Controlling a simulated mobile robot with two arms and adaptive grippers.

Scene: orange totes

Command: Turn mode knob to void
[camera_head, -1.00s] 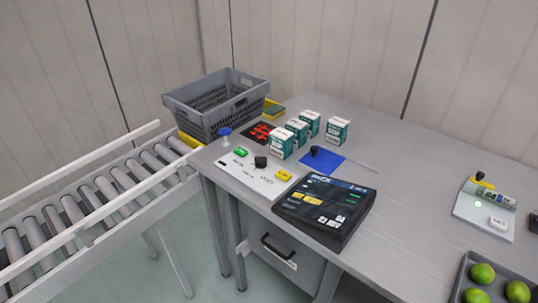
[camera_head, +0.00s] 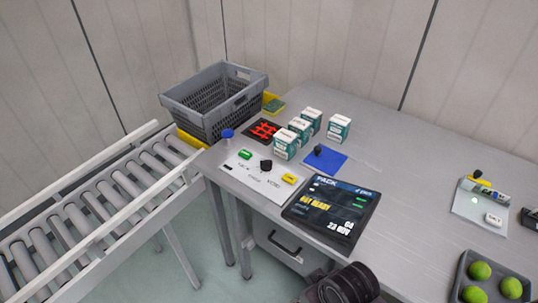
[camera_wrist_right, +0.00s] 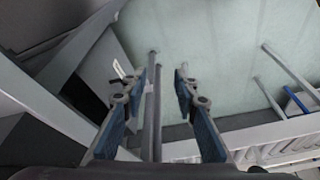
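A black knob (camera_head: 266,166) stands on a white control panel (camera_head: 237,174) near the table's left front edge. The panel has printed labels around the knob; the right-hand one seems to read VOID, and the knob's exact pointing direction is too small to tell. A green button (camera_head: 245,154) is left of the knob and a yellow button (camera_head: 290,180) is right of it. My right gripper (camera_wrist_right: 168,76) is open and empty in the right wrist view, above the floor and away from the panel. My left gripper is out of view.
A dark screen (camera_head: 332,212) lies right of the panel. Behind are several small boxes (camera_head: 300,130), a blue mat (camera_head: 325,160) and a grey basket (camera_head: 212,105). A blue-topped post (camera_head: 227,134) stands by the panel's left end. A roller conveyor (camera_head: 110,205) adjoins at left.

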